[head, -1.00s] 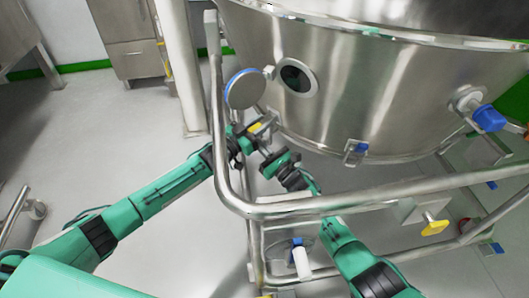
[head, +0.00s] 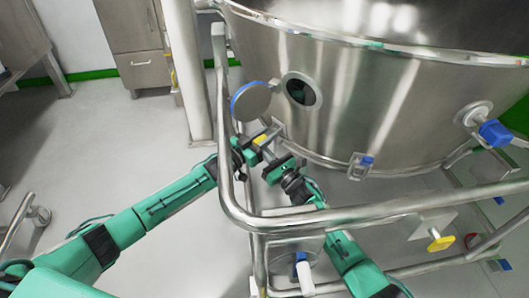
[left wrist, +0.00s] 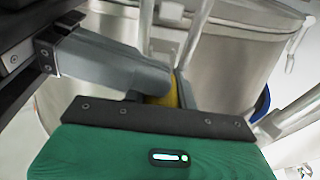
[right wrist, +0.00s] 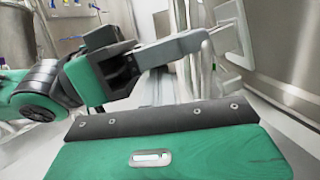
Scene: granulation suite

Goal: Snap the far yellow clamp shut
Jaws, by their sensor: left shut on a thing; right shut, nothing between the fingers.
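The far yellow clamp (head: 262,139) is at the lower left edge of the steel vessel (head: 345,125), below the round port. My left gripper (head: 257,143) is at the clamp and shut on its yellow part. That yellow part (left wrist: 168,97) also shows between the fingers in the left wrist view, mostly hidden by them. My right gripper (head: 272,160) is just below and right of the clamp, shut and empty. In the right wrist view, its fingers (right wrist: 190,46) are beside the vessel wall. The clamp's exact latch angle is too small to tell.
A steel rail frame (head: 228,190) runs close around my forearms. A round blue-rimmed cover (head: 251,102) stands open above the clamp. A blue clamp (head: 361,165) is on the vessel's lower edge. Another yellow handle (head: 440,241) is at the lower right.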

